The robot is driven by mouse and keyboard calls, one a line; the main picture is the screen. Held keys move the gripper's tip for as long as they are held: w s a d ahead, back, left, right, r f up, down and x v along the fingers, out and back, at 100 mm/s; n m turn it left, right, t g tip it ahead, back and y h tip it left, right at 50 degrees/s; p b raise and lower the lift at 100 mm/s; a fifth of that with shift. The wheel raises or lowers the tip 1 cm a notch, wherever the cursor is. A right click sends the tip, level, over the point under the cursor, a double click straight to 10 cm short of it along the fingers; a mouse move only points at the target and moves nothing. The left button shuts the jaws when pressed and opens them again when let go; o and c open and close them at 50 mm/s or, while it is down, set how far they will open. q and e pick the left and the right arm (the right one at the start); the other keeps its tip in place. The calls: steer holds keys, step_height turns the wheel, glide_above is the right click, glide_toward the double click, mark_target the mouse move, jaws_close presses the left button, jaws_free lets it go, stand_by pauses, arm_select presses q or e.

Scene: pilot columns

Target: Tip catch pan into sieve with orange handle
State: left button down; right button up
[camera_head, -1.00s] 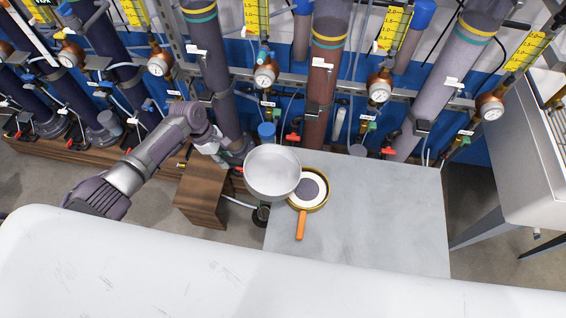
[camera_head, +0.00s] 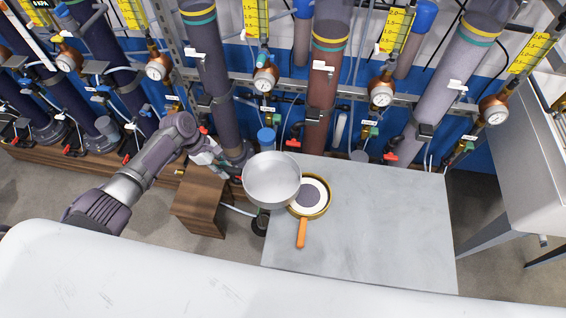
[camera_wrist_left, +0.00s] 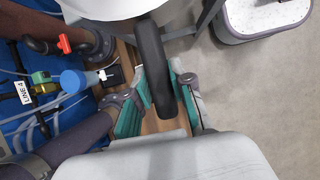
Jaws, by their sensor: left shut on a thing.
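The catch pan (camera_head: 271,180) is a round, shallow, light grey metal pan. It appears level, and it overlaps the left rim of the sieve in the head view. The sieve (camera_head: 324,207) has a gold-brown rim and an orange handle (camera_head: 301,233) pointing towards me. It lies on the grey table, with a white ring and a dark disc inside it. My left gripper (camera_head: 236,172) is left of the pan, shut on its black handle (camera_wrist_left: 154,65), which shows between the teal finger pads in the left wrist view. The pan's height above the table is hard to tell. My right gripper is not in view.
The grey table (camera_head: 380,225) is clear right of the sieve. Behind it stand several columns with gauges, valves and tubing, including a red-brown column (camera_head: 328,90). A blue-capped bottle (camera_head: 266,137) is close behind the pan. A wooden block (camera_head: 203,195) stands left of the table.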

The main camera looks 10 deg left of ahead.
arm_select(q)
steer(key=shift+a+r+p, duration=0.2)
steer(key=shift+a+r, duration=0.15)
steer(key=shift+a, duration=0.5)
steer(key=shift+a+r+p, duration=0.2)
steer(key=shift+a+r, duration=0.15)
steer(key=shift+a, duration=0.45)
steer(key=shift+a+r+p, duration=0.2)
steer(key=shift+a+r, duration=0.15)
steer(key=shift+a, duration=0.5)
